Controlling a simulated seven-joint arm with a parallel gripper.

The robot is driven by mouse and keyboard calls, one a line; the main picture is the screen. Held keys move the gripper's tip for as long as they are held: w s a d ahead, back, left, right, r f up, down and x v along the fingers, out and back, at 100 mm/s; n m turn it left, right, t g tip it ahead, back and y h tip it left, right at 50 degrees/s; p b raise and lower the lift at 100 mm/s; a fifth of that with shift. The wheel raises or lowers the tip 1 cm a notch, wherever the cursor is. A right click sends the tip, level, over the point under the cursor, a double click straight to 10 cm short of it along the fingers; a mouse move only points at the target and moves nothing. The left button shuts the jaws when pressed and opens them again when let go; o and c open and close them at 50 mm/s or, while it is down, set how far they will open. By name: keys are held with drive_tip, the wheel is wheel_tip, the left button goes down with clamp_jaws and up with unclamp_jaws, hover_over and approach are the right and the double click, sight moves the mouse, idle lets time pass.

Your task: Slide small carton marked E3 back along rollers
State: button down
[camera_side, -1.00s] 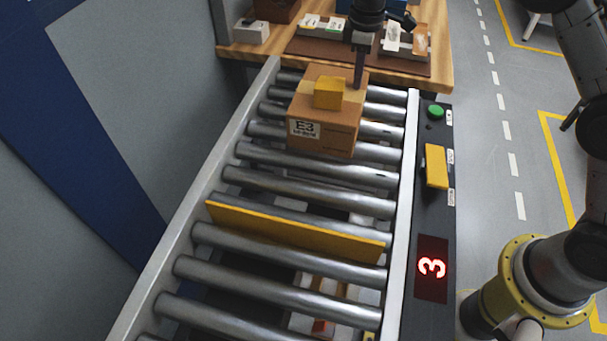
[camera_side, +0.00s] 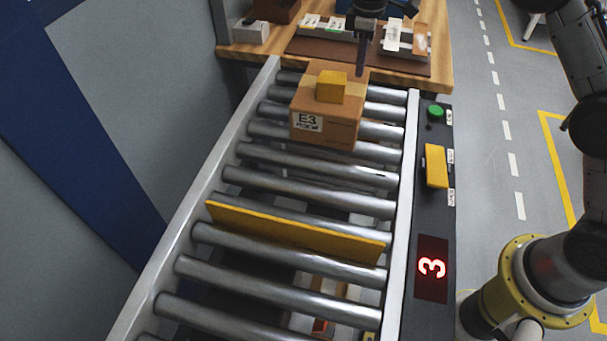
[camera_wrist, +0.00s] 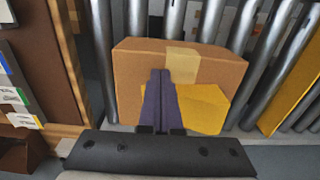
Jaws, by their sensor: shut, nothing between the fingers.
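The small brown carton marked E3 (camera_side: 335,132) sits upright on the far rollers, its label facing the near side. My gripper (camera_side: 360,72) is shut and empty, pointing down at the carton's far right top edge in the side view. In the wrist view, my closed fingers (camera_wrist: 160,74) lie in front of the carton (camera_wrist: 135,75) and partly cover the yellow block (camera_wrist: 203,106). I cannot tell whether the fingertips touch the carton.
The roller conveyor (camera_side: 280,183) has a yellow bar (camera_side: 295,234) across it, nearer than the carton; the rollers between are clear. A wooden table (camera_side: 438,75) with several items stands at the far end. A panel on the right has a green button (camera_side: 435,112) and a red 3 display (camera_side: 432,268).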

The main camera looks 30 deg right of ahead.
drive_tip(key=shift+r, duration=2.6)
drive_tip(key=s+d+r+t, duration=0.2)
drive_tip(key=s+r, duration=0.4)
drive_tip(key=r, duration=0.6)
drive_tip(key=s+d+r+m+t, duration=0.1)
drive_tip(key=s+r, duration=0.2)
drive_tip(key=s, duration=0.4)
drive_tip(key=s+d+r+m+t, duration=0.1)
drive_tip(key=s+r, duration=0.1)
drive_tip(key=s, duration=0.4)
drive_tip(key=s+f+m+t, duration=0.1)
drive_tip(key=s+f+m, duration=0.25)
drive_tip(key=s, duration=1.05)
drive_tip(key=s+f+m, duration=0.3)
drive_tip(key=s+f, duration=0.1)
drive_tip(key=f, duration=0.5)
drive_tip(key=shift+s+d+f+t, duration=0.2)
drive_tip(key=shift+s+d+t, duration=0.05)
drive_tip(key=shift+d+t, duration=0.1)
